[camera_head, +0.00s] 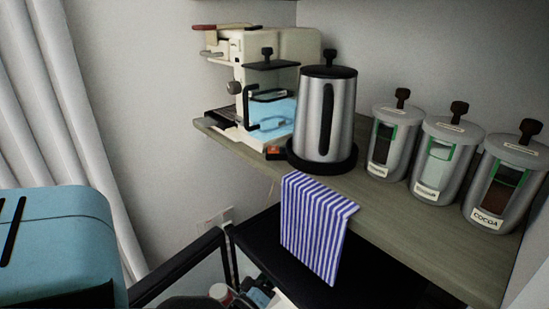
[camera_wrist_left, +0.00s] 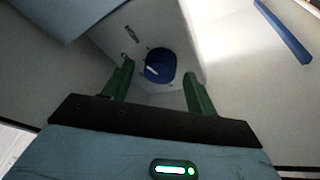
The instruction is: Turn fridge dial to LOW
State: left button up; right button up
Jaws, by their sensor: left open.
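A round blue dial (camera_wrist_left: 160,65) with a white pointer mark shows in the left wrist view, on a pale housing (camera_wrist_left: 180,35). The pointer slants from upper left to lower right. Small dark marks sit around the dial, too small to read. My left gripper (camera_wrist_left: 158,70) has two green fingers spread apart, open and empty, with the dial framed between them. I cannot tell how far the fingertips are from the dial or whether they touch it. In the head view the dial and my left gripper's fingers are hidden. My right gripper is in neither view.
In the head view a wooden counter (camera_head: 410,232) bears a coffee machine (camera_head: 300,48), a steel kettle (camera_head: 313,110) and several canisters (camera_head: 437,160). A striped towel (camera_head: 315,228) hangs over its front edge. Below, an open dark-framed compartment (camera_head: 188,262) holds small items, including a red-capped jar (camera_head: 221,292).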

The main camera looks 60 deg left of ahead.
pick_arm(q)
jog(key=c, duration=0.9)
jog(key=shift+c, duration=0.5)
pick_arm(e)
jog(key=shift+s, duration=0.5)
pick_arm(q)
jog(key=shift+n, duration=0.4)
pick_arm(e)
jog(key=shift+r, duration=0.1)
pick_arm(q)
jog(key=n+g+p, duration=0.1)
jog(key=n, duration=0.1)
jog(key=n+p, duration=0.1)
jog(key=n, duration=0.1)
jog(key=n+g+y+p, duration=0.1)
jog(key=n, duration=0.2)
jog(key=shift+d+r+g+p, duration=0.15)
jog(key=shift+r+g+p, duration=0.1)
jog(key=shift+g+p, duration=0.05)
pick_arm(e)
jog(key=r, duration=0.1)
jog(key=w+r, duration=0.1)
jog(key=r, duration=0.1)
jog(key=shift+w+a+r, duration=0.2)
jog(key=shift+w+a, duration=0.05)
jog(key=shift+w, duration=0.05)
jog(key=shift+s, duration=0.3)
